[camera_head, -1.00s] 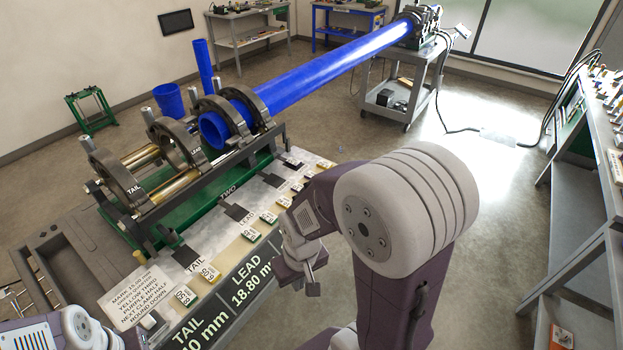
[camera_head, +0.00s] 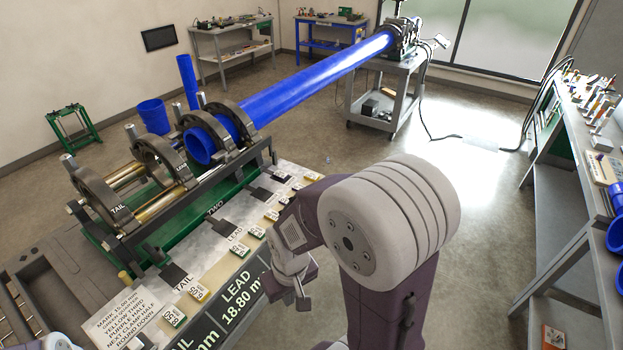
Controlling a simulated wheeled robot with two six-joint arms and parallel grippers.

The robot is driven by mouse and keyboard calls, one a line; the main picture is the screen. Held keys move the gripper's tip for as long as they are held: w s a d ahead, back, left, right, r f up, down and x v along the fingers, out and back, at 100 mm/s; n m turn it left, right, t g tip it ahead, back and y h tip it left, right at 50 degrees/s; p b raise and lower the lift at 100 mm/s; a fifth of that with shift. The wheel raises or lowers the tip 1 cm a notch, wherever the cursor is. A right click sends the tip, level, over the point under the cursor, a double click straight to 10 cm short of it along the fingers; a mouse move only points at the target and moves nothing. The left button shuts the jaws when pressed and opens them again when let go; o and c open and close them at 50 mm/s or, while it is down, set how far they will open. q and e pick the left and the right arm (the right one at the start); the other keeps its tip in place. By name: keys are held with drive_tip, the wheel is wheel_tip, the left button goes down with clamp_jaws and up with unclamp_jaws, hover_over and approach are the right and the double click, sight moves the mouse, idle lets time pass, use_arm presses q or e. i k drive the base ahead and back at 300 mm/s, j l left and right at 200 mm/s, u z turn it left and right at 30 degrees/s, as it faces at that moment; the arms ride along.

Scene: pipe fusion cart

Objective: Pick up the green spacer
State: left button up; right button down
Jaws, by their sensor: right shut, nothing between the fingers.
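Several small labelled blocks stand on the pale board along the near side of the pipe cart. One with a green side (camera_head: 173,316) sits near the front end; another with a green side (camera_head: 240,250) is farther along, beside the LEAD label. Which of them is the green spacer I cannot tell. My right gripper (camera_head: 289,297) is shut and empty. It hangs to the right of the board's near edge, apart from the blocks. My left gripper is out of view; only a bit of my left arm shows at the bottom left corner.
The fusion machine's clamps (camera_head: 158,160) hold a long blue pipe (camera_head: 310,83) behind the blocks. A dark sign panel (camera_head: 238,295) reading LEAD 18.80 mm runs along the cart's front. A shelf bench (camera_head: 565,185) stands at right, with open floor between.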

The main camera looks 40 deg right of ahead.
sight(240, 250)
drive_tip(key=i+l+u, duration=0.3)
drive_tip(key=l+u, duration=0.35)
drive_tip(key=l, duration=0.15)
drive_tip(key=i+l+u, duration=0.15)
drive_tip(key=l+u, duration=0.15)
drive_tip(key=l, duration=0.2)
drive_tip(key=l+u, duration=0.35)
drive_tip(key=l, duration=0.15)
drive_tip(key=i, duration=0.05)
